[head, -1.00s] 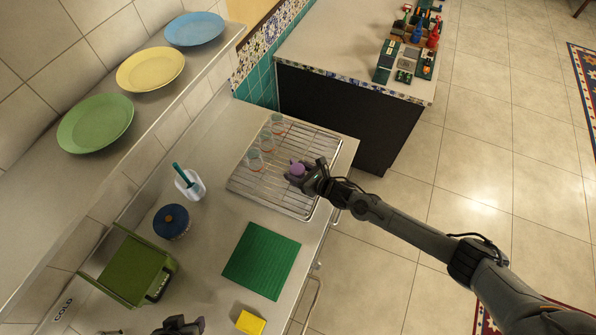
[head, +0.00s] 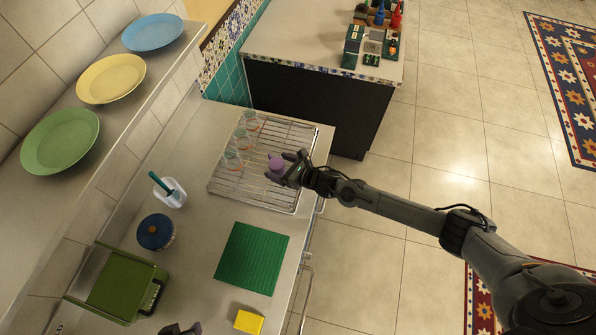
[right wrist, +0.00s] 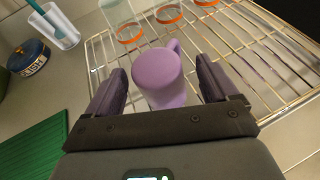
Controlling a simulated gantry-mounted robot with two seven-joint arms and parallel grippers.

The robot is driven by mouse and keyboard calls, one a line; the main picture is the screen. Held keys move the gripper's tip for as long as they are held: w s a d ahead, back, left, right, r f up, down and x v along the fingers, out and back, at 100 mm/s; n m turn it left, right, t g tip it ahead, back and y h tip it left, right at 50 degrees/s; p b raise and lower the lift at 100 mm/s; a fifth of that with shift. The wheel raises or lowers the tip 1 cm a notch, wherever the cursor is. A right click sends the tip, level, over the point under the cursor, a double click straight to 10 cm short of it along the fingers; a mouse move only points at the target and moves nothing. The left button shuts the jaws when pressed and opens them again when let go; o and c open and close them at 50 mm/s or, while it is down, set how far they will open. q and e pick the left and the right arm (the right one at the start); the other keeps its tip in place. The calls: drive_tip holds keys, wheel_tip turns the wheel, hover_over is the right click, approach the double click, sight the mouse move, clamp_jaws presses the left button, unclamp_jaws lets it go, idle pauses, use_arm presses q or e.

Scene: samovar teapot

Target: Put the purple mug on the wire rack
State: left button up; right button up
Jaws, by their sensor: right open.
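The purple mug (head: 277,162) is on the wire rack (head: 228,188), near its right side, beside several clear glasses. In the right wrist view the mug (right wrist: 160,76) sits between my two fingers with visible gaps at its sides, its handle pointing up and right. Its contact with the wires is hidden. My right gripper (head: 284,170) is open around the mug; it also shows in the right wrist view (right wrist: 163,88).
Clear glasses with orange bands (head: 232,158) stand along the rack's left side. A green mat (head: 252,258), yellow sponge (head: 249,321), blue pot (head: 156,232) and white holder (head: 170,193) are on the counter. Plates (head: 110,79) line the shelf. Counter between pot and mat is clear.

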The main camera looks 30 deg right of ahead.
drive_tip(key=v, duration=1.1)
drive_tip(key=s+a+r+m+g+h, duration=0.25)
drive_tip(key=s+a+m, duration=0.5)
drive_tip(key=m, duration=0.95)
drive_tip(key=s+d+r+m+g+h, duration=0.1)
drive_tip(key=s+d+m+g, duration=0.2)
drive_tip(key=s+m, duration=0.5)
drive_tip(key=s+d+r+m+g+h, duration=0.1)
drive_tip(key=s+d+m+g+h, duration=0.1)
drive_tip(key=s+m, duration=0.6)
drive_tip(key=d+m+g, duration=0.1)
drive_tip(key=m, duration=0.4)
drive_tip(key=shift+r+m, duration=0.3)
drive_tip(key=shift+m, duration=0.1)
drive_tip(key=shift+s+d+r+h, duration=0.1)
drive_tip(key=shift+d+h, duration=0.05)
drive_tip(key=shift+h, duration=0.1)
